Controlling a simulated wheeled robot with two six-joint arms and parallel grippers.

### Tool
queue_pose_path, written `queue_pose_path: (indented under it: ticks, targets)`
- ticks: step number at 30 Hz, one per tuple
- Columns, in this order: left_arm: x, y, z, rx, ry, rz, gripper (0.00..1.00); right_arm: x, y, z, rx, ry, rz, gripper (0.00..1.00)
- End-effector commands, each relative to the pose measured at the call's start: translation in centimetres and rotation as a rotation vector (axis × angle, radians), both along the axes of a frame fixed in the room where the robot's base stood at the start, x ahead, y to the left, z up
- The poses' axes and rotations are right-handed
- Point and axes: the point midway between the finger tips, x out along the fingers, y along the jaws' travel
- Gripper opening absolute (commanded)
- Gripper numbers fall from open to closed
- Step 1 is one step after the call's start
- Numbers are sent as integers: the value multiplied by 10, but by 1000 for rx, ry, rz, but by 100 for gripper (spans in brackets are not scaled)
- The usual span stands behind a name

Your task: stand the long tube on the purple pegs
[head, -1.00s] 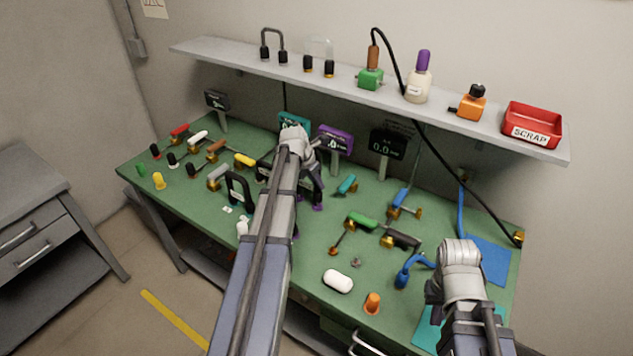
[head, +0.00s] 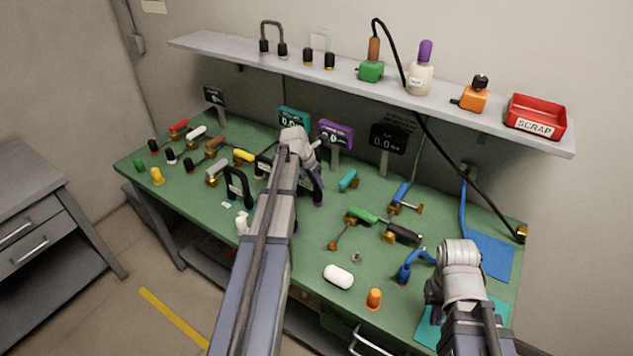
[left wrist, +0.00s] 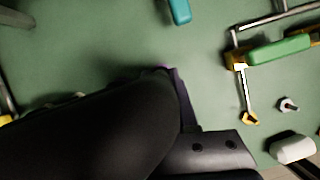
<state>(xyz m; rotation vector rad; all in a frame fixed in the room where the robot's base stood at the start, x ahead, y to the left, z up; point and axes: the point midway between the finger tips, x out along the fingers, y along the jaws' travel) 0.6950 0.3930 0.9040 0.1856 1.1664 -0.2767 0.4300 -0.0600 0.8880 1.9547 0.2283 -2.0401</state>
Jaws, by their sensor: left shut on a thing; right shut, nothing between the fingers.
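My left arm reaches over the middle of the green bench in the head view, and its wrist hides the fingertips. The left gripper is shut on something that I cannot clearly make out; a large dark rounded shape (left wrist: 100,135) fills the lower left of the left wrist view. A purple spot (head: 318,204) shows at the foot of a dark upright (head: 313,187) just right of the arm. A bit of purple (left wrist: 164,69) also shows beside the dark shape. My right gripper (head: 433,293) is shut and empty over the bench's right front. I cannot pick out the long tube.
Black arches (head: 238,187) stand left of my left arm. The purple display (head: 336,133) stands behind it. A shelf (head: 220,52) runs above the back.

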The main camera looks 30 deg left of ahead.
Motion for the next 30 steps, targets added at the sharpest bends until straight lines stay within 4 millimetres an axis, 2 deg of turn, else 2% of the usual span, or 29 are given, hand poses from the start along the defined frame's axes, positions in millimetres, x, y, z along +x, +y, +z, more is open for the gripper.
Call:
queue_pose_path:
  ticks: [3,4,12,23,30]
  targets:
    - [0,0,-4,0,0,0,0,0,0,-4,0,0,0,0]
    - [0,0,-2,0,0,0,30,0,0,-3,0,0,0,0]
    - [0,0,-2,0,0,0,61,0,0,-2,0,0,0,0]
    - [-1,0,0,0,0,0,62,0,0,0,0,0,0,0]
    - [-7,2,19,0,0,1,62,0,0,19,0,0,0,0]
